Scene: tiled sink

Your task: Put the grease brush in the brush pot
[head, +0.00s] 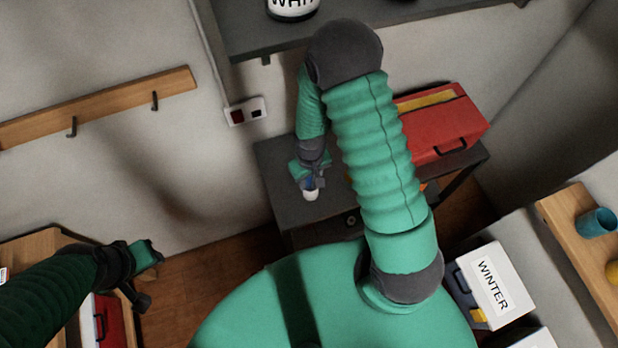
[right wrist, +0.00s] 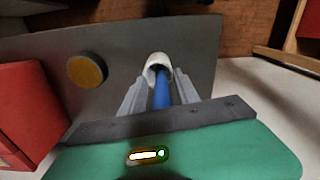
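A blue handle, the grease brush as far as I can tell, lies between the two fingers of my right gripper (right wrist: 161,90) in the right wrist view. Its far end reaches the mouth of a white cup-like pot (right wrist: 158,60); its tip is hidden. Whether the fingers press on the blue grease brush (right wrist: 161,92) is unclear. In the head view the right gripper (head: 311,178) is over the dark table, just above the white pot (head: 311,194). My left gripper (head: 148,270) hangs at lower left, away from these; its finger state is unclear.
The dark side table (head: 278,178) carries a red toolbox (head: 450,125) at its right. A yellow-brown round object (right wrist: 87,71) lies near the pot. A white WINTER box (head: 492,283) is at lower right. A wall shelf (head: 400,32) hangs above; a peg rail (head: 100,108) is at left.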

